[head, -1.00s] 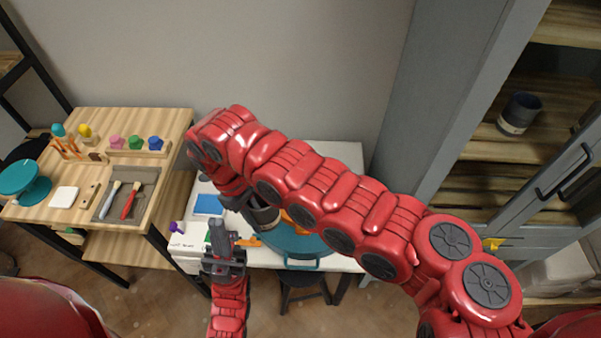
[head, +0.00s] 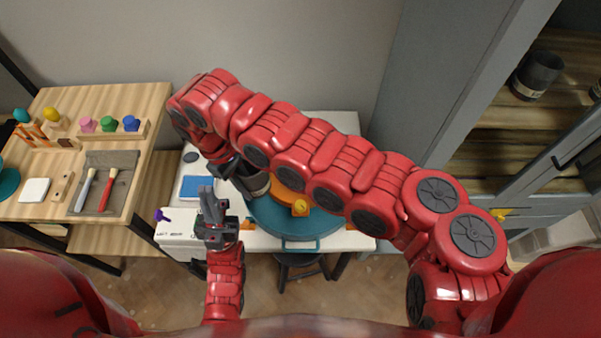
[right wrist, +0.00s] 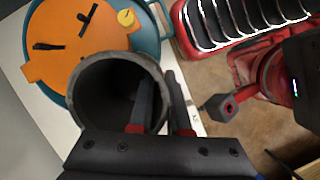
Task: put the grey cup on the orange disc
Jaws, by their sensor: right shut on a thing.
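The grey cup (head: 256,186) is held by my right gripper (head: 236,172), left of the orange disc in the head view. In the right wrist view the cup (right wrist: 118,68) shows its open mouth, and my right gripper (right wrist: 160,108) is shut on its wall, one finger inside and one outside. The orange disc (head: 288,177) lies on a round teal tray (head: 285,220), partly hidden by my right arm. In the right wrist view the cup overlaps the near edge of the disc (right wrist: 60,60). My left gripper (head: 212,205) is empty before the white table; its opening is unclear.
The disc has a yellow knob (right wrist: 126,17) and dark pieces on it. A blue pad (head: 195,187) lies left on the white table. A wooden bench (head: 140,100) with brushes stands left. A cabinet at right holds another dark cup (head: 538,75).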

